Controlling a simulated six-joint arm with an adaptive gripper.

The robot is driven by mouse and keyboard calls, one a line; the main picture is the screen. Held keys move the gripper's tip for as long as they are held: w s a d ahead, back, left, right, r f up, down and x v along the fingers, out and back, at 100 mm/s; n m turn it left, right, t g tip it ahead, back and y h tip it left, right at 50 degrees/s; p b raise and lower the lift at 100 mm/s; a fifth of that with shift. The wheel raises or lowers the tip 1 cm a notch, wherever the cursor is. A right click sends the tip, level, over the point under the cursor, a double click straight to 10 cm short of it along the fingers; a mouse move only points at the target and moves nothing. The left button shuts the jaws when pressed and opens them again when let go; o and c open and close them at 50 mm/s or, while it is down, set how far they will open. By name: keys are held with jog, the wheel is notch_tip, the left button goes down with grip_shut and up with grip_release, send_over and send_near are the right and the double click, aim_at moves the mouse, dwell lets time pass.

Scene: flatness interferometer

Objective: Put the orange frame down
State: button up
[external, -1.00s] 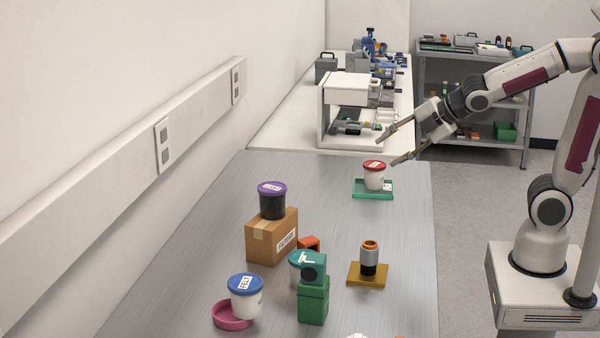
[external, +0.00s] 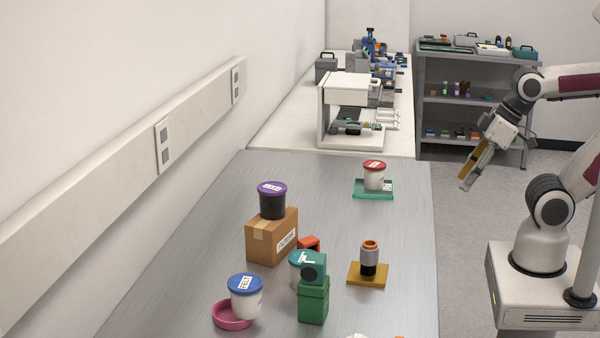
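An orange object (external: 309,244), which may be the orange frame, shows on the metal table. It is partly hidden behind a teal-lidded white tub (external: 301,268) and beside a cardboard box, so its full shape and pose cannot be told. My gripper (external: 467,182) is off the right side of the table, over the floor, pointing down and left. It is far from the orange object. Its fingers overlap from this side, so their opening is hidden. No orange thing shows at the fingertips.
A red-lidded tub (external: 374,179) stands on a green tray (external: 359,193). The cardboard box (external: 262,240) carries a purple-lidded dark jar (external: 272,204). A blue-lidded tub (external: 246,300), pink ring (external: 226,318) and green block (external: 313,303) are in front.

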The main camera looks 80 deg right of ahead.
jog(key=o, duration=0.3)
jog(key=shift+o, duration=0.2)
jog(key=m+h, duration=0.5)
jog(key=m, duration=0.4)
send_over(311, 242)
jog(key=s+a, duration=0.2)
notch_tip(311, 242, down, 10)
jog(key=shift+a+f, duration=0.15)
jog(key=shift+a, duration=0.05)
